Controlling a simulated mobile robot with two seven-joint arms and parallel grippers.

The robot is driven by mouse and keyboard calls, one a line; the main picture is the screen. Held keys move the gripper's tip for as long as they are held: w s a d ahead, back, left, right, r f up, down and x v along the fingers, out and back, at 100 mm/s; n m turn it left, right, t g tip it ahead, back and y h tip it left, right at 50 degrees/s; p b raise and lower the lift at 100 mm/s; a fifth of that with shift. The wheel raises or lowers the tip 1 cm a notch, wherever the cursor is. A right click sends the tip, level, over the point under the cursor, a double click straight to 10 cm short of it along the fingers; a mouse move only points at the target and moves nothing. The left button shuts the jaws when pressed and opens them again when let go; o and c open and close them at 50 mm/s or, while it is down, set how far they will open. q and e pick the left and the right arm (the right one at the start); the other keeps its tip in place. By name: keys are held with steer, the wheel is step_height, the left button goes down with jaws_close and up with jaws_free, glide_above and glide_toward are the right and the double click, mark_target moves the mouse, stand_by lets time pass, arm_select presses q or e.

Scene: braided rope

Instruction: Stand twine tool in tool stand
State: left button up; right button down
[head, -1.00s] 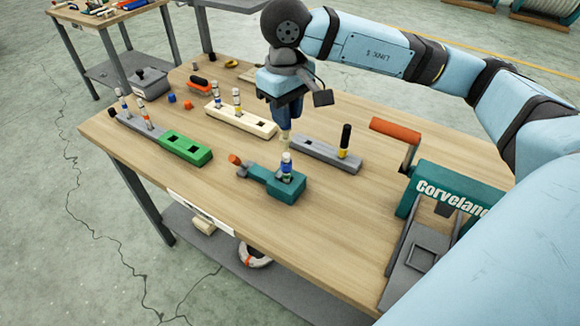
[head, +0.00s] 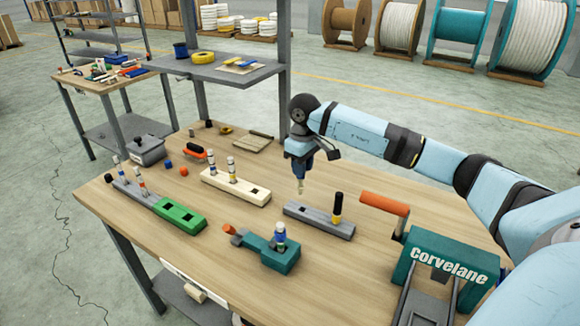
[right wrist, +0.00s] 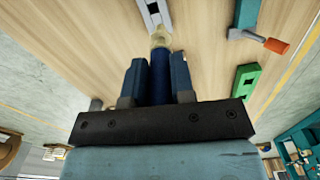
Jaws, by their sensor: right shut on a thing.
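My right gripper (head: 301,172) is shut on a blue tool (right wrist: 161,76) with a cream tip, which looks like the twine tool. It holds the tool upright, tip down, above the bench. In the head view the tip is just behind the left part of a grey stand (head: 312,221). The stand has dark square openings, and a black tool with a yellow lower part (head: 337,207) stands near its right end. In the right wrist view the stand (right wrist: 152,14) shows beyond the tip. The tip's height over the stand is unclear. My left gripper is not in view.
A cream block (head: 250,194) and a grey-and-green block (head: 180,215) stand left on the bench (head: 215,262). A teal clamp (head: 275,256) with an orange-ended handle is in front. A teal Corvelane device (head: 440,258) with an orange handle stands at right.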

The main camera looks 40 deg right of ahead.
mark_target(304, 181)
steer(key=shift+w+d+f, duration=0.15)
steer(key=shift+d+f, duration=0.25)
steer(key=shift+d, duration=0.2)
step_height(304, 181, down, 5)
steer(key=b, duration=0.4)
stand_by(0.4)
